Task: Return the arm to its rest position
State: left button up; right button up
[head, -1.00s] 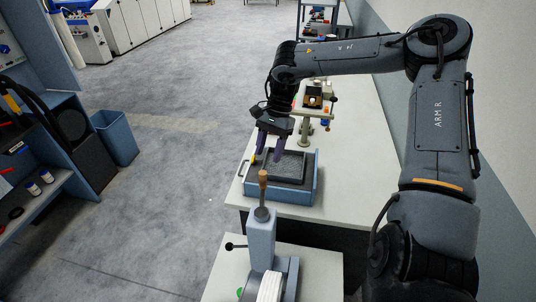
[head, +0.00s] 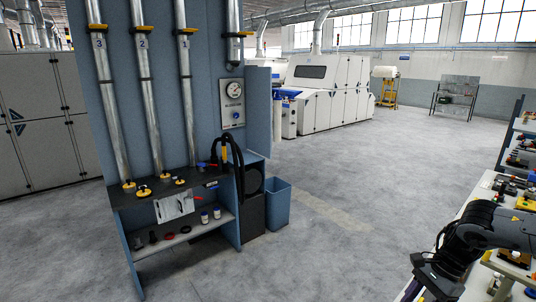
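My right arm comes in at the lower right of the head view. Its dark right gripper (head: 420,291) is at the bottom edge, beside the near-left edge of the white workbench (head: 452,212). Its two purple fingers stand apart with nothing visible between them; their tips are cut off by the frame. My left arm and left gripper are not in view.
A blue station (head: 225,52) with numbered pipes, a gauge (head: 232,92) and a shelf of small parts stands at left. A blue bin (head: 278,206) stands beside it. White machines (head: 325,92) are behind. The grey floor between is clear.

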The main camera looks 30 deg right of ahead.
jog(key=w+a+f+m+t+p, duration=0.1)
jog(key=w+a+f+m+p, duration=0.25)
jog(key=a+f, duration=0.65)
jog(key=w+a+m+t+y+p, duration=0.15)
jog(key=a+m+t+p, duration=0.45)
jog(key=a+m, duration=0.8)
jog(key=s+a+r+m+h+p, duration=0.2)
jog(key=a+r+m+h+p, duration=0.2)
jog(key=a+r+m+p, duration=0.7)
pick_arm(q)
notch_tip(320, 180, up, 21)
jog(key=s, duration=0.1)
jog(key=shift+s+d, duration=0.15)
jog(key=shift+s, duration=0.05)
pick_arm(e)
jog(key=s+d+m+g+h, duration=0.1)
jog(key=s+m+g, duration=0.3)
jog(key=s+m, duration=0.6)
jog(key=d+m, duration=0.1)
jog(key=m, duration=0.8)
jog(key=shift+s+r+g+h, duration=0.2)
jog(key=shift+s+g+h, duration=0.15)
jog(key=shift+g, duration=0.05)
